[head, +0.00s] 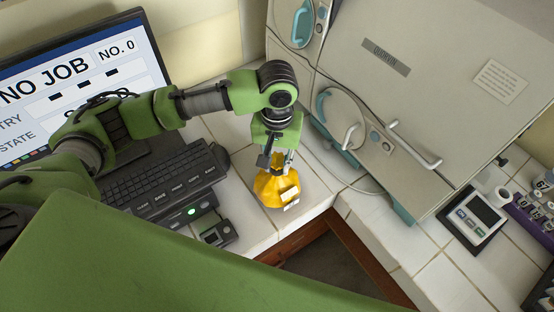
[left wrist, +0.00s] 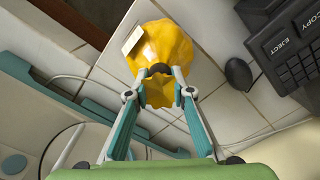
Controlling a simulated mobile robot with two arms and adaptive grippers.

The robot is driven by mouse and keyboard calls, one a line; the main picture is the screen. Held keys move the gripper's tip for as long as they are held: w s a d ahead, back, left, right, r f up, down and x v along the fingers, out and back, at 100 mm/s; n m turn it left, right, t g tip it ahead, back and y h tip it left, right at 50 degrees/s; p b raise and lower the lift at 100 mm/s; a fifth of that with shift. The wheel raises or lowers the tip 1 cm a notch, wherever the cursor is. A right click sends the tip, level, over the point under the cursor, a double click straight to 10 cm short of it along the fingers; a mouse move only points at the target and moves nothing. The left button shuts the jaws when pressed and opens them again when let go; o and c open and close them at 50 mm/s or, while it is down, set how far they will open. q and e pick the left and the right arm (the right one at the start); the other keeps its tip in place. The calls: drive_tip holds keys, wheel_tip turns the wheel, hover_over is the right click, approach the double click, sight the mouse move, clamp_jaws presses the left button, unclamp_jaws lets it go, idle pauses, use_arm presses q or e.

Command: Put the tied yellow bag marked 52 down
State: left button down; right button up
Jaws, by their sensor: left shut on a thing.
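The tied yellow bag (head: 277,190) is at the front edge of the tiled counter, with a small pale label on its side. I cannot read the number. My left gripper (head: 274,163) points down from above and is shut on the neck of the bag. In the left wrist view the fingers (left wrist: 161,82) close on the gathered neck, and the bag (left wrist: 173,45) bulges out beyond them. The bag's underside is hidden, so I cannot tell whether it rests on the counter. My right gripper is not in view.
A black keyboard (head: 165,176) and a monitor (head: 80,85) reading NO JOB stand at left. A big grey incubator (head: 400,100) with handles stands behind at right. A small device with a screen (head: 474,217) lies at far right. Bare tiles (head: 320,185) lie right of the bag.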

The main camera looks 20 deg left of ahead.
use_arm(q)
drive_tip(key=shift+f, duration=0.3)
drive_tip(key=c, duration=1.8)
unclamp_jaws()
